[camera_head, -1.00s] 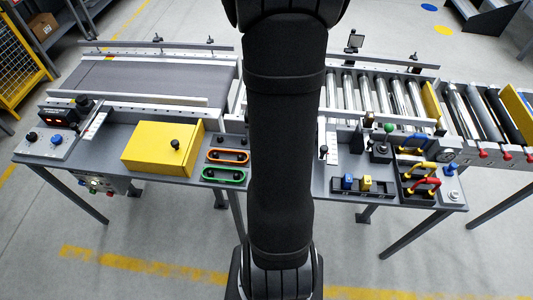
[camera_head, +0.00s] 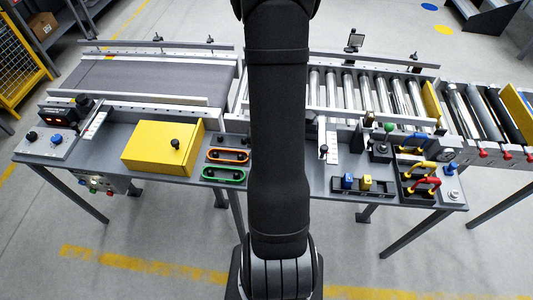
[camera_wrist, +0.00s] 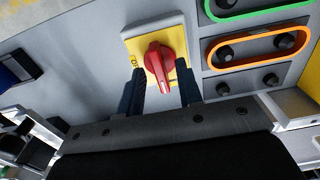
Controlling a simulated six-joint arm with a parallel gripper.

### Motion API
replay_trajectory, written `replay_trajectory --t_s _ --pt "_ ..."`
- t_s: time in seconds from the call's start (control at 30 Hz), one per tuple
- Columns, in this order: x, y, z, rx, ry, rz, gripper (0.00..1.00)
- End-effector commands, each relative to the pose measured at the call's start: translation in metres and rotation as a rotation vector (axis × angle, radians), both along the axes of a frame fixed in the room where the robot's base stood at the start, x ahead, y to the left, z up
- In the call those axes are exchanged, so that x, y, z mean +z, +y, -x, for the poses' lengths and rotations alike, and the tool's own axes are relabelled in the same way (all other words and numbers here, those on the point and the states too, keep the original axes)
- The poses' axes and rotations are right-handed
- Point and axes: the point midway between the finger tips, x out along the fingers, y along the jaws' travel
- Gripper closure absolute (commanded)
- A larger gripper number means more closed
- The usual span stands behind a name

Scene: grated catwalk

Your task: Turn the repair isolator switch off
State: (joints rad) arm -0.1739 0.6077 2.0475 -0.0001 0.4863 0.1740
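The isolator switch is a red rotary knob (camera_wrist: 158,62) on a yellow plate (camera_wrist: 172,24) with a grey surround, in the wrist view. Its handle runs nearly up and down in the picture, slightly tilted. My gripper (camera_wrist: 161,80) is open, with one dark finger on each side of the knob. Gaps show between the fingers and the knob, and how far the fingers reach down beside it cannot be told. In the head view my arm hides the switch and gripper.
A yellow box (camera_head: 161,148) is further left on the bench in the head view. Blue and yellow switches (camera_head: 347,181) and red and yellow handles (camera_head: 420,186) stand right.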

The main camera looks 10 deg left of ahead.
Motion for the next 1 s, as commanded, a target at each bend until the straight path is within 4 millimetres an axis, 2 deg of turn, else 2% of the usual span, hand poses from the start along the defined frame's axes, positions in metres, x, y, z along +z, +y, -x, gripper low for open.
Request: replay_trajectory --t_s 0.03,0.2,0.63,1.0 --pt "0.0001 0.0 0.0 0.0 0.0 0.0 0.67" --pt "0.0002 0.0 0.0 0.0 0.0 0.0 1.0" --pt "0.0003 0.0 -0.0001 0.054 0.0 0.0 1.0" --pt "0.0004 0.0 -0.0002 0.326 0.0 0.0 1.0"
